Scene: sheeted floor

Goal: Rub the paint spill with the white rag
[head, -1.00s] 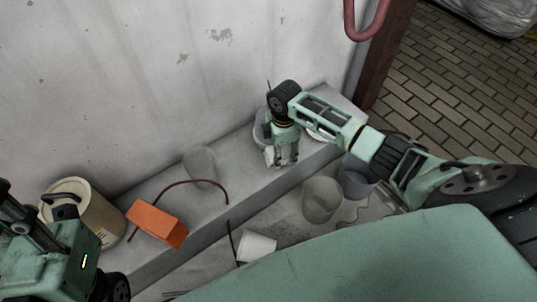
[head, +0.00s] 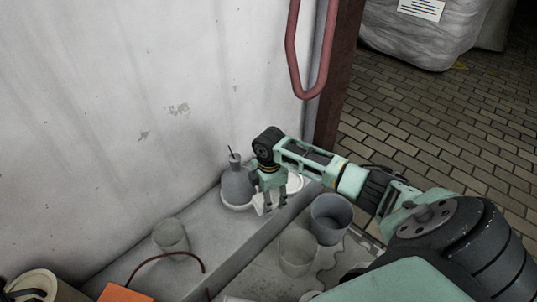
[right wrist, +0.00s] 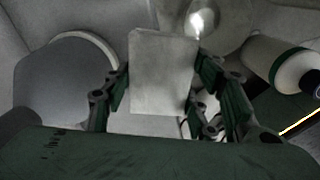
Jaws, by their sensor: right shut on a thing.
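My right gripper (head: 274,208) is over the pale ledge by the wall. It is shut on the white rag (right wrist: 163,72), which shows as a pale, flat-sided piece between the fingers in the right wrist view (right wrist: 168,92). In the head view only a small white part of the rag (head: 259,203) shows beside the fingers. A white patch (head: 295,184) lies behind the gripper. I cannot tell whether it is the paint spill or a dish. My left gripper is not in view.
A grey flask-like vessel (head: 237,187) stands left of the gripper. A translucent cup (head: 170,236), a brown cable (head: 150,257) and an orange block (head: 122,293) are on the ledge. A beige bucket (head: 40,281) is at lower left.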

